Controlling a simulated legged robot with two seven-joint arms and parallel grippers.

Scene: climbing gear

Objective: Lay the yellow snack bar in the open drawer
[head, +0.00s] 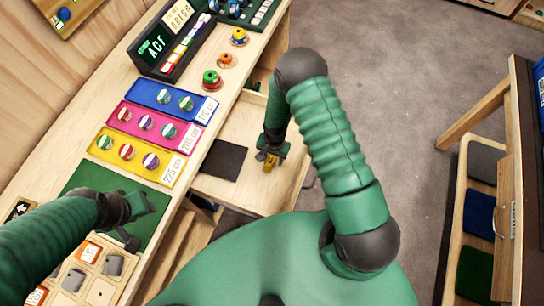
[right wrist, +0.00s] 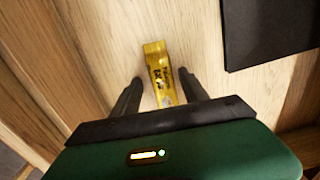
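The yellow snack bar (right wrist: 159,72) lies on the pale wooden floor of the open drawer (head: 257,197), between the two fingers of my right gripper (right wrist: 160,88). A gap shows on each side of the bar, so the fingers are open around it. In the head view my right gripper (head: 268,156) reaches down into the drawer, and a bit of the yellow bar (head: 270,163) shows below it. My left gripper (head: 143,224) is over the green mat (head: 77,180) on the counter, its fingers apart and nothing seen between them.
A dark flat pad (head: 225,160) lies in the drawer, left of the bar. Blue (head: 150,94), pink (head: 128,112) and yellow (head: 113,151) trays with round items stand on the counter. A shelf unit (head: 492,220) stands at the right, across open carpet.

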